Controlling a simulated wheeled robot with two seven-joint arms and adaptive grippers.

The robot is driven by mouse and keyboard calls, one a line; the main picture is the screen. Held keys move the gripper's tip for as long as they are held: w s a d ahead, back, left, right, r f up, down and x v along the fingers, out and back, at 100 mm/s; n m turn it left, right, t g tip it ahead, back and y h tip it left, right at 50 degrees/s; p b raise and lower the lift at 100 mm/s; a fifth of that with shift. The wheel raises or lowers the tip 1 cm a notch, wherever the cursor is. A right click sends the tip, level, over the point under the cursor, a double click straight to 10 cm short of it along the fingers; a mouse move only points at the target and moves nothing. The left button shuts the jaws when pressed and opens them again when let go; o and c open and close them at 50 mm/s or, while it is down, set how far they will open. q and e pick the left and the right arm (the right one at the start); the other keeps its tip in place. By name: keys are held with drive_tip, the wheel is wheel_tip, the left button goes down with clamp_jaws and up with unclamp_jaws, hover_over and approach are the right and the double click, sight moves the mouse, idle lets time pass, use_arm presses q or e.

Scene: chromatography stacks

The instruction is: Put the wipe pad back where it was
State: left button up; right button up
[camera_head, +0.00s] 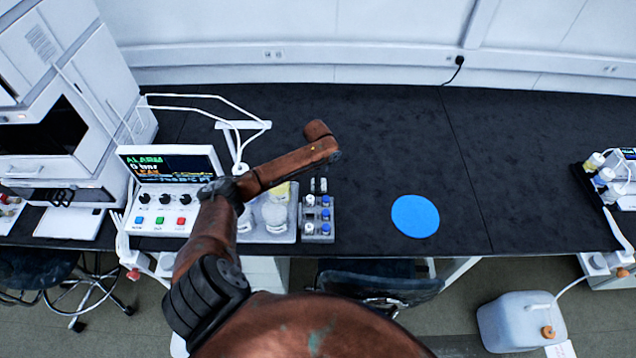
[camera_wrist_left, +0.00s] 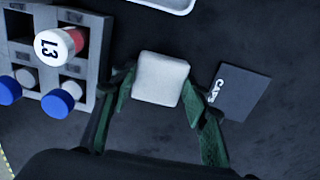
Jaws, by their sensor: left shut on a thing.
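The wipe pad (camera_wrist_left: 160,78) is a small white rounded square in the left wrist view. My left gripper (camera_wrist_left: 160,92) is shut on it, with one green finger at each side. Whether the pad touches the dark bench or hangs above it, I cannot tell. In the head view my left arm reaches over the bench, and its wrist hides the fingers and the pad. My right gripper is in neither view.
A grey vial rack (camera_head: 318,239) with blue-capped vials stands close by; a vial marked L3 (camera_wrist_left: 55,47) rises from it. A dark mat marked CAPS (camera_wrist_left: 240,92) lies right of the pad. A blue disc (camera_head: 415,216) lies on the bench (camera_head: 380,130), with clear room around it.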

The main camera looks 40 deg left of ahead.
use_arm(q)
drive_tip(key=o, duration=1.3)
wheel_tip(320, 180, up, 12)
drive_tip(key=shift+r+p, duration=0.1)
drive_tip(key=shift+p, duration=0.75)
